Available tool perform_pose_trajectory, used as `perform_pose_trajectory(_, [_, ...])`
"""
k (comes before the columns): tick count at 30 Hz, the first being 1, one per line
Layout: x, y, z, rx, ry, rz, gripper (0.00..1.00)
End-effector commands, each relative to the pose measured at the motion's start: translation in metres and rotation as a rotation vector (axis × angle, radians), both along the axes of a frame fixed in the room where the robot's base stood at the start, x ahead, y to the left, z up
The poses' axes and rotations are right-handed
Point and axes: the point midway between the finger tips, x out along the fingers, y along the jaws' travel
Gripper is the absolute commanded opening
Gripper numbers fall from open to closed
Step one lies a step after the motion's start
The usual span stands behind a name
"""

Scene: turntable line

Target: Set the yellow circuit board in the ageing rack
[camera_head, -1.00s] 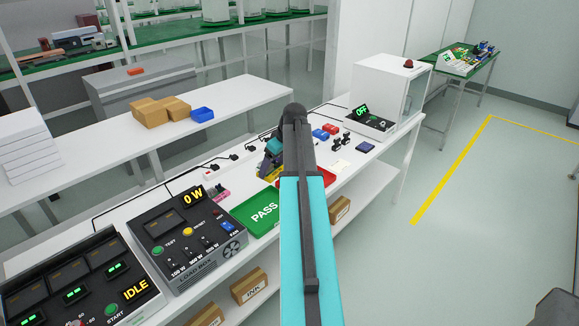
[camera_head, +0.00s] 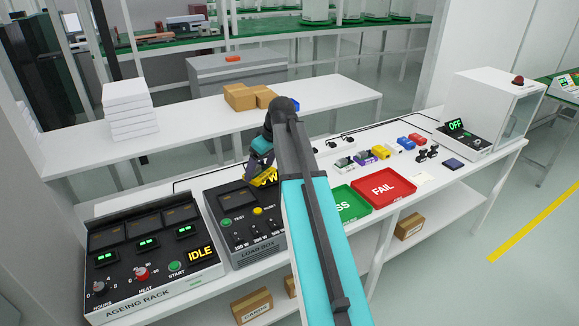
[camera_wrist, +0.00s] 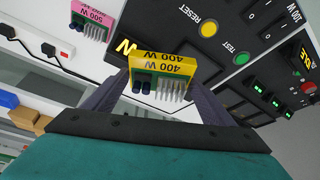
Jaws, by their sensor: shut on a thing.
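The yellow circuit board (camera_wrist: 163,65), marked 400 W, is between the fingers of my gripper (camera_wrist: 160,84) in the wrist view, its metal fins and dark round parts facing the camera. My gripper is shut on it. In the head view, my gripper (camera_head: 258,160) hangs over the back of the load box, and my arm hides part of that box. The ageing rack (camera_head: 158,254) stands at the front left of the bench, left of my gripper and apart from the board. It has three dark bays along its top, small green lights, and an IDLE display.
The load box (camera_head: 238,207) stands right of the ageing rack. Green (camera_head: 349,203) and red FAIL (camera_head: 383,205) trays lie right of my arm. Several boards lie behind them; a pink 500 W one (camera_wrist: 93,18) shows in the wrist view. An OFF chamber (camera_head: 487,105) stands at the right.

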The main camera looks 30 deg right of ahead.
Motion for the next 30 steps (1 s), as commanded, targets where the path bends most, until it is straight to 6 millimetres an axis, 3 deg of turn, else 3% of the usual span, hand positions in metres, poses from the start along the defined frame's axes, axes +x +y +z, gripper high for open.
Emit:
perform_pose_trajectory(1, [0.002, 0.019, -0.002, -0.001, -0.001, 0.014, 0.5])
perform_pose_trajectory(10, [0.005, 0.114, 0.002, -0.002, 0.001, 0.036, 0.5])
perform_pose_trajectory(18, [-0.011, 0.189, 0.004, -0.003, 0.003, -0.027, 0.5])
perform_pose_trajectory(22, [-0.023, 0.214, 0.005, -0.003, 0.001, -0.121, 0.5])
perform_pose_trajectory(30, [-0.034, 0.218, 0.006, -0.001, -0.003, -0.325, 0.5])
